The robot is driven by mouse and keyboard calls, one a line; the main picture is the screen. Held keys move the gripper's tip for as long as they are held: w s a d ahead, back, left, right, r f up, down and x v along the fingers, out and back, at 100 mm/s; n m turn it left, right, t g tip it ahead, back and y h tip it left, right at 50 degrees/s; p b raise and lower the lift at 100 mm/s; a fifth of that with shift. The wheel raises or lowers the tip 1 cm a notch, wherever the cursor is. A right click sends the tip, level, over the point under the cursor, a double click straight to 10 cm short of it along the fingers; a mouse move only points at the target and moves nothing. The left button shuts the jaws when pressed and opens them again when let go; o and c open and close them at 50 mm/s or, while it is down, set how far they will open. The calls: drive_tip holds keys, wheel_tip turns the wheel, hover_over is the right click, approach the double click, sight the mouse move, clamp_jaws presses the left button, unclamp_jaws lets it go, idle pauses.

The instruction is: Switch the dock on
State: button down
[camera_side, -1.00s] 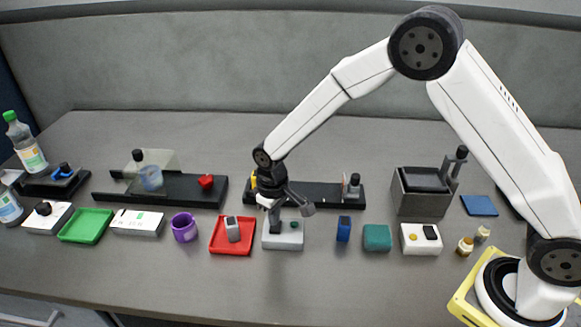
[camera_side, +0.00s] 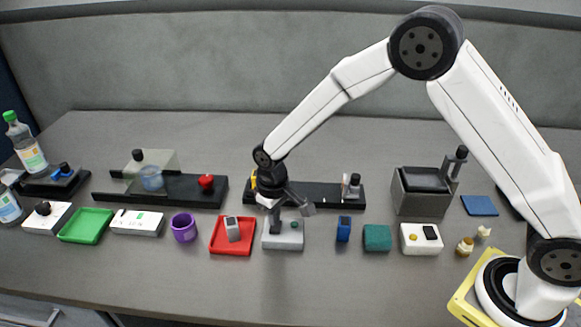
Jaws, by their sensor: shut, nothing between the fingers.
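My gripper (camera_side: 275,230) is shut and empty. It points down over a light grey box (camera_side: 285,241) with a small dark green button (camera_side: 295,225) on its top. The dark fingertips come down at the left half of this box, left of the button. I cannot tell whether they touch it. No label shows which thing is the dock; this grey box may be it. A white box (camera_side: 421,247) with a black rocker-like part and a yellow button stands further right.
A red tray (camera_side: 233,251) with a grey block lies just left of the grey box. A black rail fixture (camera_side: 325,194) stands behind it. A blue block (camera_side: 343,229) and a teal block (camera_side: 377,238) stand to the right. The front table strip is clear.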

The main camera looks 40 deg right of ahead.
sight(278, 229)
drive_tip(key=shift+f, duration=1.3)
idle(1.6)
drive_tip(key=shift+r, duration=3.55)
drive_tip(key=shift+s+d+r, duration=0.15)
drive_tip(key=shift+s+d, duration=0.05)
drive_tip(key=shift+d, duration=0.15)
drive_tip(key=s+d+r+m+t, duration=0.1)
drive_tip(key=s+d+r, duration=0.1)
drive_tip(key=s+d, duration=0.4)
drive_tip(key=s+d+r+m+t, duration=0.1)
drive_tip(key=s+d+r+m, duration=0.1)
drive_tip(key=s+d, duration=0.4)
drive_tip(key=s, duration=0.5)
drive_tip(key=shift+s+r+t, duration=0.2)
drive_tip(key=shift+s+t, duration=0.1)
